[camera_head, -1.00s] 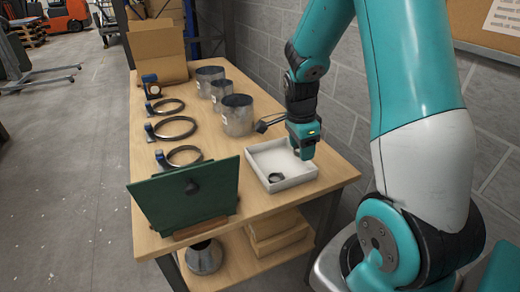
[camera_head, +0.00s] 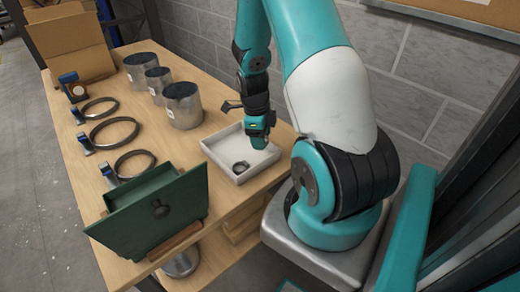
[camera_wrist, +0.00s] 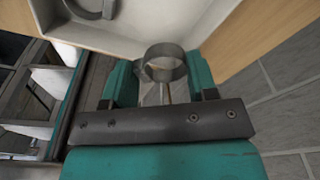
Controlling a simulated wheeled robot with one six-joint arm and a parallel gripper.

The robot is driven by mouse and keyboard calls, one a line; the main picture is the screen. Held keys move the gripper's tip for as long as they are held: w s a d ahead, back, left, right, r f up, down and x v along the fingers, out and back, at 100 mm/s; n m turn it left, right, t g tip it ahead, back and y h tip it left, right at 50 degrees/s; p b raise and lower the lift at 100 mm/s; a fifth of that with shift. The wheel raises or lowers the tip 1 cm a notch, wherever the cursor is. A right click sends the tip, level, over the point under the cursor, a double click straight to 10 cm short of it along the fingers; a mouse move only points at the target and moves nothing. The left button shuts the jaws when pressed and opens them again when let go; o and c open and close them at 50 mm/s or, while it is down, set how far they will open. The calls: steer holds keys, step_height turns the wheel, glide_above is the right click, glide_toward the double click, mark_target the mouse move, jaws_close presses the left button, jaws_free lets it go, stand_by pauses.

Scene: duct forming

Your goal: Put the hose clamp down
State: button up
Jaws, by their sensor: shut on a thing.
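My gripper (camera_head: 259,145) points down over the right part of the white tray (camera_head: 213,157). In the wrist view its teal fingers (camera_wrist: 162,85) are shut on a small grey metal hose clamp (camera_wrist: 165,50), a ring held at the fingertips near the tray wall (camera_wrist: 125,42). I cannot tell whether this clamp touches the tray. In the head view the held clamp is not clearly seen. Another small dark ring clamp (camera_head: 240,167) lies in the tray, and it also shows at the top of the wrist view (camera_wrist: 92,12).
Several larger ring clamps (camera_head: 115,131) lie along the left of the wooden table (camera_head: 170,149). Metal duct pieces (camera_head: 184,108) stand behind the tray. A green panel (camera_head: 152,220) stands at the front edge. A cardboard box (camera_head: 72,42) is at the far end. A block wall (camera_head: 420,85) borders the right.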

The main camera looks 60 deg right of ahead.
mark_target(262, 158)
steer(key=shift+f+p, duration=0.3)
steer(key=shift+f, duration=2.65)
steer(key=shift+f, duration=0.15)
steer(key=o, duration=0.6)
